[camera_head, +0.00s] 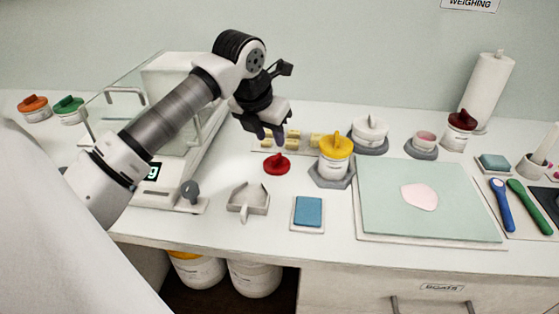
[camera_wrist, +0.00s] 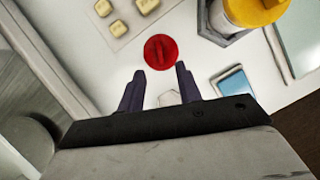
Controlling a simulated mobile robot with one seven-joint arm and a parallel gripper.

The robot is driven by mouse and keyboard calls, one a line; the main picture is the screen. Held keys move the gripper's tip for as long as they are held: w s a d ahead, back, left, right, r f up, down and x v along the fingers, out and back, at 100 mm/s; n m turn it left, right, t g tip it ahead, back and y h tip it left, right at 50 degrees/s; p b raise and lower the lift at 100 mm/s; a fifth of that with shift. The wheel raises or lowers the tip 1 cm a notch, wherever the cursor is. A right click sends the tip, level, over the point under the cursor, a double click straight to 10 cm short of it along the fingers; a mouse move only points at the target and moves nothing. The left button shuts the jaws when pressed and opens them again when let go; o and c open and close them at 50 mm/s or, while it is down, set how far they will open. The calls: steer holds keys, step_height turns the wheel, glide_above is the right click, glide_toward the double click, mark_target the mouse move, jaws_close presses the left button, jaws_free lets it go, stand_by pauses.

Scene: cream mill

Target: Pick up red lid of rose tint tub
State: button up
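A bright red lid (camera_head: 277,164) with a raised grip lies on the white bench, left of a yellow-lidded tub. It also shows in the wrist view (camera_wrist: 160,52), just beyond the gap between my fingertips. My gripper (camera_head: 268,134) is above and slightly behind the lid in the head view, pointing down. In the wrist view my gripper (camera_wrist: 160,88) is open, with two dark fingers apart and nothing between them. A small open tub with pink contents (camera_head: 425,138) stands on a grey base at the right; I cannot read its label.
The yellow-lidded tub (camera_head: 335,156) stands close right of the lid. Small pale yellow blocks (camera_head: 293,138) lie behind it. A grey bracket (camera_head: 248,201) and blue pad (camera_head: 308,211) are in front. A glass-sided balance (camera_head: 165,190) stands left. A dark-red-lidded jar (camera_head: 456,136) is at the back right.

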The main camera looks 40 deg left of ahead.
mark_target(276, 157)
steer(key=shift+p+x, duration=1.1)
steer(key=shift+x, duration=2.8)
steer(key=shift+s+a, duration=0.1)
jaws_close()
